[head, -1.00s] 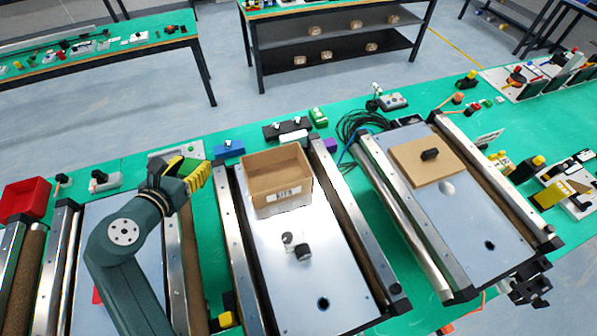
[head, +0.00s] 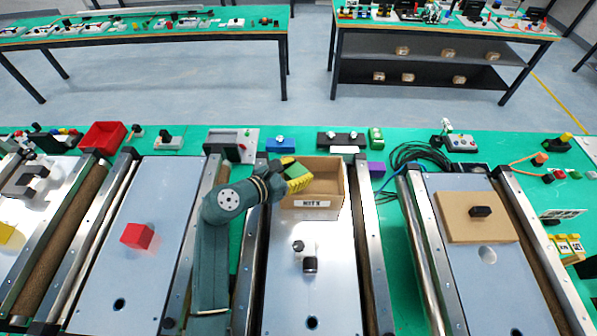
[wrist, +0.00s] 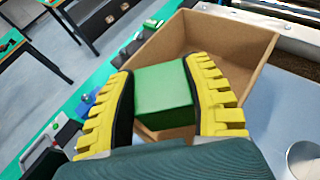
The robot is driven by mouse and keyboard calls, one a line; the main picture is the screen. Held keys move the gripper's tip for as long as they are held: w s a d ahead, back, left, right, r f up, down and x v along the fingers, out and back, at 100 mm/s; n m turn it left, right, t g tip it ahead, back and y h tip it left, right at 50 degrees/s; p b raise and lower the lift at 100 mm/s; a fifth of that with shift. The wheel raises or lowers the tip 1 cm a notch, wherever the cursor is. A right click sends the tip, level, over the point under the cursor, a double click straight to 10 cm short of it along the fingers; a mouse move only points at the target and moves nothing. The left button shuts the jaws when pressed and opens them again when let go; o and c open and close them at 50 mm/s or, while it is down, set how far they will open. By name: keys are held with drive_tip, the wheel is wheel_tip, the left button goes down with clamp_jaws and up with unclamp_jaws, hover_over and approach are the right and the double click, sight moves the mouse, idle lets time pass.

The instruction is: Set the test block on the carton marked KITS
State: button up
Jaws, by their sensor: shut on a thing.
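The open-topped brown carton (head: 332,206) with the KITS label on its front stands at the far end of the middle conveyor. My gripper (head: 300,176) with yellow fingers is at the carton's left side, over its opening. In the wrist view, my gripper (wrist: 165,95) is shut on a green block (wrist: 163,92), one finger on each side. The carton (wrist: 245,50) shows behind and below the block there. The block appears held above the carton; its underside and most of the carton floor are hidden.
A red cube (head: 138,235) lies on the left conveyor. A black knobbed part (head: 311,264) stands in front of the carton. A brown board (head: 455,228) with a black piece lies on the right conveyor. Blue (head: 281,145) and purple (head: 376,169) blocks sit behind and beside the carton.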

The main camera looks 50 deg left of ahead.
drive_tip(key=shift+w, duration=0.1)
drive_tip(key=shift+f, duration=0.7)
drive_tip(key=o, duration=0.9)
drive_tip(key=shift+f, duration=0.2)
drive_tip(key=shift+r, duration=0.25)
drive_tip(key=v, duration=0.8)
drive_tip(key=r+p+v, duration=0.1)
drive_tip(key=v, duration=0.3)
drive_tip(key=shift+r, duration=0.1)
